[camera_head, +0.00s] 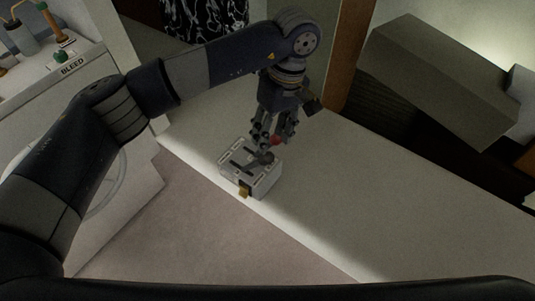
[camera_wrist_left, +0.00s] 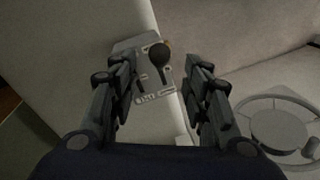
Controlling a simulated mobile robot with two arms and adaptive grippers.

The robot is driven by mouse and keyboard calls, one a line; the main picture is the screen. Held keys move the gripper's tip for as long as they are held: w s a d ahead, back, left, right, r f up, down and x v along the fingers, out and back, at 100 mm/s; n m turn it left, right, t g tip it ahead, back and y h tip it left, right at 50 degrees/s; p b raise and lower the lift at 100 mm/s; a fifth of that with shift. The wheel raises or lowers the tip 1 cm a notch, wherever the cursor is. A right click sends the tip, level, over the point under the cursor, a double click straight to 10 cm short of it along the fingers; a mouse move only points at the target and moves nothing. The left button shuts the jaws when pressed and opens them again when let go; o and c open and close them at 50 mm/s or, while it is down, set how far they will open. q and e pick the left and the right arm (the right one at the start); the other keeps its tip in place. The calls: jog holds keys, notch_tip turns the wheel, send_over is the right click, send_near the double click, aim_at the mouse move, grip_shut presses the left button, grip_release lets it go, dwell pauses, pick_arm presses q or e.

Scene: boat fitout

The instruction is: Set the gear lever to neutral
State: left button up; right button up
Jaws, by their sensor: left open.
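The control box (camera_head: 250,169) is a pale grey unit with dark slots on its top, at the front edge of the white bench. A lever with a dark round knob (camera_head: 266,158) stands on it. My left gripper (camera_head: 269,144) points down just above the box, close to the knob. In the left wrist view the gripper (camera_wrist_left: 158,92) is open, and the dark knob (camera_wrist_left: 159,55) shows between and beyond its fingers, with nothing gripped. The box (camera_wrist_left: 146,82) lies under it with a slot and a label. A red spot shows beside the fingers in the head view. My right gripper is not in view.
The white bench top (camera_head: 370,205) is clear to the right of the box. A brown post (camera_head: 349,55) and a grey block (camera_head: 437,80) stand behind. A white cabinet marked BLEED (camera_head: 75,66) is at the left.

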aim_at(268, 154)
pick_arm(q)
jog(key=f, duration=0.2)
jog(key=f+p, duration=0.1)
jog(key=f, duration=0.1)
jog(key=a+f+p, duration=0.1)
jog(key=f, duration=0.2)
jog(key=shift+s, duration=0.4)
jog(key=shift+a+f, duration=0.1)
jog(key=shift+f, duration=0.55)
jog(key=shift+r, duration=0.1)
grip_shut()
